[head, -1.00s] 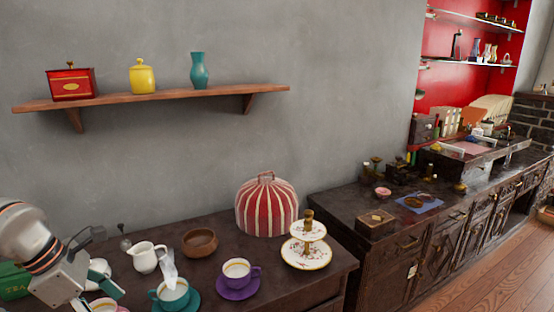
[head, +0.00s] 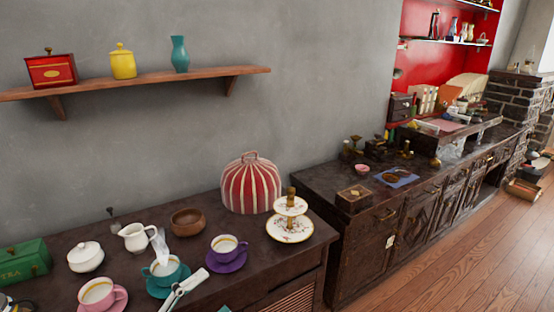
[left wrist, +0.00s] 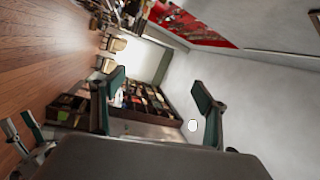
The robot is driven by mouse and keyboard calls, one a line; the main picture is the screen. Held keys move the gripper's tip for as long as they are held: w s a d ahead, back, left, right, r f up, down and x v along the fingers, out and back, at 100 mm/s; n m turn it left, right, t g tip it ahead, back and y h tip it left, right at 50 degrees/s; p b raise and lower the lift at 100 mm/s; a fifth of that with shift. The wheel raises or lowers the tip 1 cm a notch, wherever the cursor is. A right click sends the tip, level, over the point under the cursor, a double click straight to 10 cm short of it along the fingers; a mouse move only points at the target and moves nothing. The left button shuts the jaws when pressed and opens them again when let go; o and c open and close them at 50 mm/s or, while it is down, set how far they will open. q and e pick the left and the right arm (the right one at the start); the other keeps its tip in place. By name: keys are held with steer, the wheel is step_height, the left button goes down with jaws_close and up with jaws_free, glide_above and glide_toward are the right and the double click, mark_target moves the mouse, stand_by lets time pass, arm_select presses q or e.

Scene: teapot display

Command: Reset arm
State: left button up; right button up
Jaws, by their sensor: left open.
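My left gripper (head: 203,292) shows at the bottom edge of the head view, in front of the teal cup (head: 165,272) and its saucer. A pale finger and a bit of a teal pad are visible; the rest is cut off. In the left wrist view my left gripper (left wrist: 156,98) has its two teal-padded fingers wide apart, with nothing between them. Grey and teal parts at the lower left of that view look like my right gripper (left wrist: 24,132); its jaws are unclear.
The dark table holds a pink cup (head: 98,293), purple cup (head: 226,247), white pitcher (head: 137,237), sugar bowl (head: 86,257), wooden bowl (head: 187,221), striped cozy (head: 250,183), tiered stand (head: 290,228) and green tea box (head: 22,262). A wall shelf (head: 150,85) hangs above.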

arm_select(q)
steer(key=s+a+f+n+y, duration=0.25)
steer(key=f+n+y, duration=0.25)
steer(key=f+n, duration=0.25)
steer(key=s+a+f+n+y, duration=0.25)
steer(key=f+n+y, duration=0.25)
steer(key=f+n, duration=0.3)
steer(key=s+a+f+n+g+y+p, duration=0.1)
steer(key=s+f+n+g+y, duration=0.1)
steer(key=s+f, duration=0.8)
step_height(320, 180, down, 2)
steer(key=shift+f+n+g, duration=0.2)
steer(key=shift+n+g, duration=0.6)
steer(key=shift+n, duration=0.45)
steer(key=shift+c, duration=0.5)
